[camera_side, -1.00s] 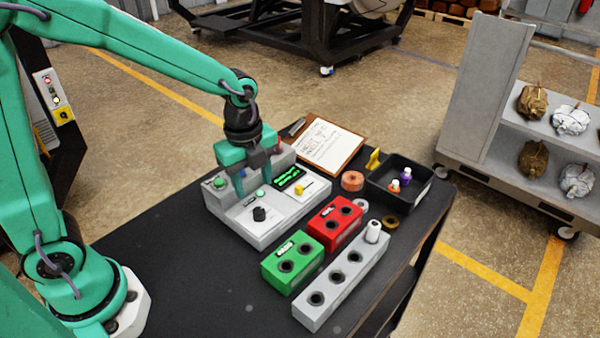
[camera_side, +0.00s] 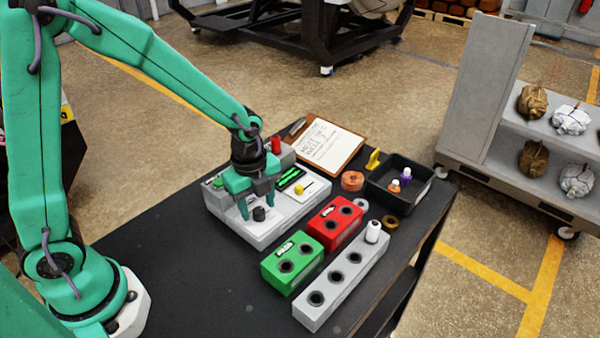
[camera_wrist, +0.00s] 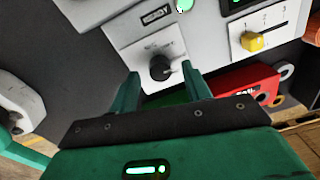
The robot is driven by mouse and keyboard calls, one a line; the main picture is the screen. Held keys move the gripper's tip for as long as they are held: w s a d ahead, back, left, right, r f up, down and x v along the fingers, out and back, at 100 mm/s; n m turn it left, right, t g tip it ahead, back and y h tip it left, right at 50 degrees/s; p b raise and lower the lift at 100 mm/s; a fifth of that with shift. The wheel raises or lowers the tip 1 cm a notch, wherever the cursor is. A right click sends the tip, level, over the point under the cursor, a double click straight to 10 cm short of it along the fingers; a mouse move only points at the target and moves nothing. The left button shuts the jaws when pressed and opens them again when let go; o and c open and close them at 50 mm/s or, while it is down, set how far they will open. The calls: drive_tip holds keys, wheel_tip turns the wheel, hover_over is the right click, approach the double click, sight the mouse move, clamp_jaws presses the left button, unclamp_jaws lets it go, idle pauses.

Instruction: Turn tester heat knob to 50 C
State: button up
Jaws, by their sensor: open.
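The tester (camera_side: 262,232) is a light grey box on the dark table, with a green-lit display (camera_side: 290,178) on top. Its black heat knob (camera_side: 259,213) sits on a white plate near the front; the knob also shows in the wrist view (camera_wrist: 160,67), with a pale mark on its right side. The plate's lettering is too small to read. My gripper (camera_side: 257,208) is open, pointing down over the knob. In the wrist view its two green fingers (camera_wrist: 163,88) stand on either side, just short of the knob. I cannot tell whether they touch it.
A yellow slider (camera_wrist: 253,41) sits on the tester beside the knob plate. A red block (camera_side: 335,222), a green block (camera_side: 292,262) and a long grey block with a white vial (camera_side: 373,231) stand close in front. A black tray (camera_side: 415,198) and a clipboard (camera_side: 325,146) lie behind.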

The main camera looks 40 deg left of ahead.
drive_tip(key=shift+f, duration=0.5)
drive_tip(key=c, duration=1)
